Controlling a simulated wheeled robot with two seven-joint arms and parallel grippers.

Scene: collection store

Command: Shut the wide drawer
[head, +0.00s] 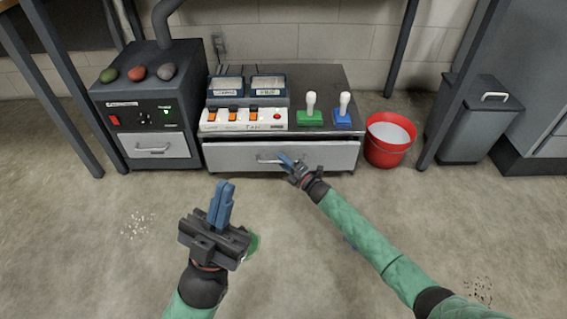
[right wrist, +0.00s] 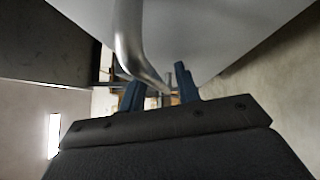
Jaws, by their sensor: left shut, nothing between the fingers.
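The wide drawer (head: 228,157) has a pale grey front with a bar handle (head: 266,160), low in the dark cabinet. Its front seems to stand slightly out from the cabinet; how far is hard to tell. My right gripper (head: 288,162) is at the right part of the handle. In the right wrist view its blue fingers (right wrist: 160,92) are apart, with the curved metal handle (right wrist: 130,45) running down toward the gap between them. Whether they touch it is unclear. My left gripper (head: 222,203) is shut and empty, over the floor in front of the cabinet.
On the cabinet top (head: 325,85) stand a switch panel (head: 243,118), a green stamp (head: 310,117) and a blue stamp (head: 344,118). A red bucket (head: 388,150) stands close to the right. A dark box unit (head: 150,125) with a small drawer stands left. The floor in front is mostly clear.

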